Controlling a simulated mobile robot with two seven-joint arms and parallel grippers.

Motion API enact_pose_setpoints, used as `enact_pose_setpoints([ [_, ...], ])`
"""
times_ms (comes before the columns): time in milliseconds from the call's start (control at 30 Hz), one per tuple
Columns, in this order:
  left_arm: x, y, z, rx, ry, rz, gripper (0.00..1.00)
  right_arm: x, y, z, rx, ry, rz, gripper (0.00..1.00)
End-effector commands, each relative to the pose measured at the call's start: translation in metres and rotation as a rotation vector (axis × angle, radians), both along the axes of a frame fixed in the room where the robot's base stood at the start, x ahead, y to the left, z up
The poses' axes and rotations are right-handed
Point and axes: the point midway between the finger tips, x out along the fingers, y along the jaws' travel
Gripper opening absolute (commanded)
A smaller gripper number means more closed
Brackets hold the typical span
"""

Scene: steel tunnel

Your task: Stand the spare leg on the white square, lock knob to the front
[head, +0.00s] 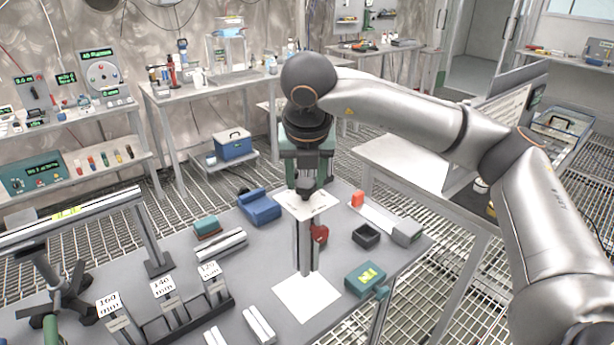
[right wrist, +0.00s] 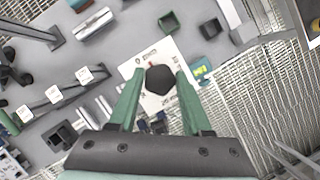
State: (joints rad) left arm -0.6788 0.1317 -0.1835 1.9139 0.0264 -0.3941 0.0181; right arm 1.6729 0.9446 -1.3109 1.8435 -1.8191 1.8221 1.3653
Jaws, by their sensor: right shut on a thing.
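The spare leg (head: 304,245) is a grey upright column under a white plate (head: 290,205) with dark print. My right gripper (head: 306,184) is shut on the dark piece on top of that plate. In the right wrist view the green fingers (right wrist: 160,80) are on both sides of this dark piece, above the white plate (right wrist: 136,68). The leg looks upright, its lower end over the back part of the white square (head: 306,300); I cannot tell whether it touches. A red part (head: 320,235) shows right of the column; I cannot tell whether it is the lock knob. My left gripper is out of view.
On the grey table (head: 255,285), a rack with labelled blocks (head: 170,310) stands left. A green box (head: 365,279) lies close right of the square, with a dark open tray (head: 366,236) behind it. A blue vise-like block (head: 260,206) is at the back.

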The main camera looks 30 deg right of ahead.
Motion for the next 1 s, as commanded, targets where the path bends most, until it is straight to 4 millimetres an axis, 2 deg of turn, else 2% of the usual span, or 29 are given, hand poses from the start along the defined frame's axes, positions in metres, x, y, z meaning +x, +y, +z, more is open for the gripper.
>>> enact_pose_setpoints([
  [167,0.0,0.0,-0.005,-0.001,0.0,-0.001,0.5,0.0,0.0,-0.008,0.0,-0.004,0.0,0.0],
  [533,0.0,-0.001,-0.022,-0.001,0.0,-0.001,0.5,0.0,-0.001,-0.041,0.0,-0.002,-0.003,0.0],
  [833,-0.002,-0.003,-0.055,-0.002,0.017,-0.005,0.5,0.0,0.0,-0.071,0.001,-0.003,0.0,0.0],
  [1000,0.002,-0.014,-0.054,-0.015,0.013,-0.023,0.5,0.0,0.0,-0.077,0.001,-0.004,0.0,0.0],
])
